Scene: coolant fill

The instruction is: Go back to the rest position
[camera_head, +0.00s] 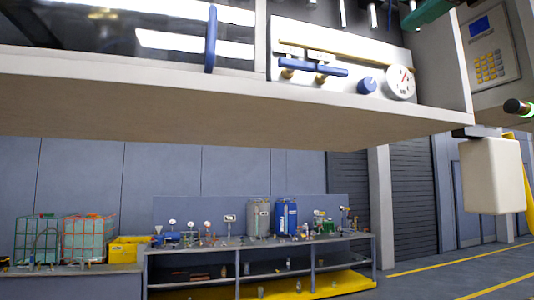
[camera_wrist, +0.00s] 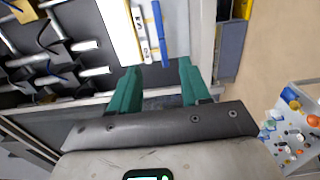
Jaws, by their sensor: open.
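My gripper (camera_wrist: 157,78) shows in the wrist view with its two green fingers apart and nothing held between them. Beyond the fingertips are a blue bar (camera_wrist: 161,30) and a white strip with dark markings (camera_wrist: 137,30); the gripper appears apart from both. In the head view a green part (camera_head: 432,10) shows at the top right edge, likely one of my fingers; the rest of the gripper is out of that view.
A machine's pale lower ledge (camera_head: 220,98) spans the upper head view. Above it are a blue door handle (camera_head: 211,40), a valve panel with a gauge (camera_head: 400,82), and a keypad box (camera_head: 487,48). A cluttered workbench (camera_head: 260,243) stands behind. Floor at the right looks clear.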

